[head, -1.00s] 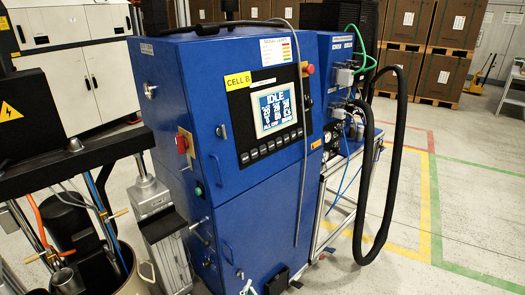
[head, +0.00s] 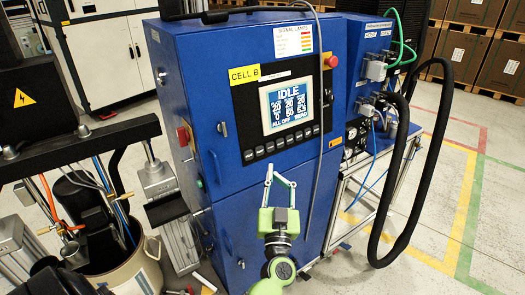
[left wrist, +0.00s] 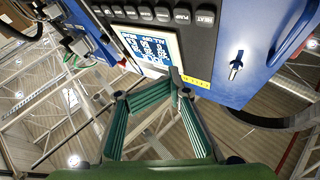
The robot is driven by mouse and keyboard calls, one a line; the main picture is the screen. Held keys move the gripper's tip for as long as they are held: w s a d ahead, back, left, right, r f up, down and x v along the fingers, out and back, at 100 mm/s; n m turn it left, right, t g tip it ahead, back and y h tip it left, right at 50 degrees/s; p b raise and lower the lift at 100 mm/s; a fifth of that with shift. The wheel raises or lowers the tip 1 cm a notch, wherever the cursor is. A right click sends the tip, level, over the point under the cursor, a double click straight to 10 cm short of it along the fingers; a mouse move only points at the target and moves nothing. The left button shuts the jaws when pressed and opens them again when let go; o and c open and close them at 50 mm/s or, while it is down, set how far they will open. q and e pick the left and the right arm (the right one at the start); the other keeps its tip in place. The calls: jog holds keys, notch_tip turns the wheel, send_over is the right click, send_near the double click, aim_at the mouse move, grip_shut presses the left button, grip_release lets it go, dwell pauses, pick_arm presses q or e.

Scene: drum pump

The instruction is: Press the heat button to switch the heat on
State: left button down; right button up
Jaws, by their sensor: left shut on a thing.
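The heat button (head: 249,155) is the leftmost in the row of dark buttons under the screen on the blue cabinet. In the left wrist view, the end button (left wrist: 206,18) has a label that appears to read HEAT. The screen (head: 287,108) reads IDLE, with ALL OFF in its bottom line. My left gripper (head: 272,171) is in front of the cabinet, below and to the right of the heat button. Its fingertips (left wrist: 176,80) come together, and no held object is visible between them. It appears apart from the button. My right gripper is not in view.
A red emergency knob (head: 331,61) sits right of the screen, and a red switch (head: 183,136) is on the cabinet's left side. A grey hose hangs down the cabinet front, right of the gripper. A drum (head: 135,272) with pipes stands at lower left.

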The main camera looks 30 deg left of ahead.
aim_at(249, 156)
pick_arm(q)
jog(key=shift+s+a+r, duration=0.1)
jog(key=shift+s+a, duration=0.1)
jog(key=shift+s, duration=0.05)
jog(key=shift+w+a+f+b, duration=0.3)
jog(key=shift+w+a+b, duration=0.25)
jog(key=shift+a, duration=0.75)
jog(key=shift+w+a+f+b, duration=0.25)
jog(key=shift+w+a+b, duration=0.25)
jog(key=shift+a, duration=0.85)
jog(key=shift+w+a+f+b, duration=0.35)
jog(key=shift+w+a, duration=0.35)
jog(key=shift+a, duration=0.6)
jog(key=c, duration=2.6)
grip_release()
grip_shut()
jog(key=shift+a, duration=0.1)
